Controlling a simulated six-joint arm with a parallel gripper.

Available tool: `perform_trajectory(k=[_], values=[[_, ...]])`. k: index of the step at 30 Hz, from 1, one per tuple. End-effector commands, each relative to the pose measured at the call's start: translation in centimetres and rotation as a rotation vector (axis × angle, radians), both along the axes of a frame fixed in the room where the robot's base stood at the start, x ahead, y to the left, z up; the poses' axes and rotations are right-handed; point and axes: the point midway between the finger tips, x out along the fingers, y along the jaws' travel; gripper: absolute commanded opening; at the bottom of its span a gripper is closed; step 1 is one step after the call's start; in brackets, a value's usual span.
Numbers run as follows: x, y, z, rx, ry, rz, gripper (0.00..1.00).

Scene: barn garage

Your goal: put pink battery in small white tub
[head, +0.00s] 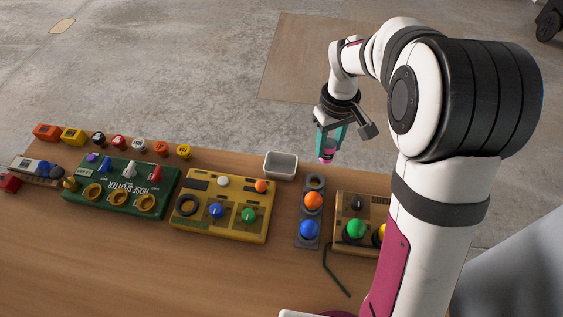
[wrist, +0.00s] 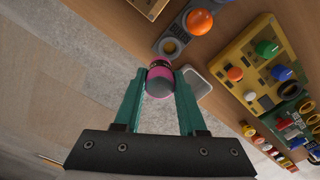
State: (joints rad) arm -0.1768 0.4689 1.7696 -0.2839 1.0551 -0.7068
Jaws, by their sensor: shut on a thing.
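My gripper (head: 328,143) is shut on the pink battery (head: 326,155), holding it in the air near the far edge of the table. In the wrist view the pink battery (wrist: 160,79) sits between the teal fingertips of my gripper (wrist: 159,88), its pale grey end facing the camera. The small white tub (head: 281,165) stands at the table's far edge, to the left of and a little lower in the picture than my gripper. In the wrist view the tub (wrist: 199,83) shows just right of the fingertips, partly hidden by a finger. The part of it I see looks empty.
A yellow panel (head: 222,233), a green panel (head: 119,187), a grey strip with orange and blue balls (head: 312,184) and a tan box (head: 349,209) lie on the wooden table (head: 140,262). Several small coloured blocks and knobs line the far left edge.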

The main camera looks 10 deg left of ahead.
Motion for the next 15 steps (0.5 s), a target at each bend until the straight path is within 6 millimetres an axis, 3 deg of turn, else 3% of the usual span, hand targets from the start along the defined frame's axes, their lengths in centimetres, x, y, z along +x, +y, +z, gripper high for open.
perform_trajectory(k=[2, 9, 15], values=[[0.2, 0.2, -0.5, 0.000, 0.001, -0.011, 0.00], [1.1, 7.3, -4.8, -0.001, 0.003, -0.007, 0.00], [1.6, 10.7, -7.0, -0.001, 0.001, -0.013, 0.00]])
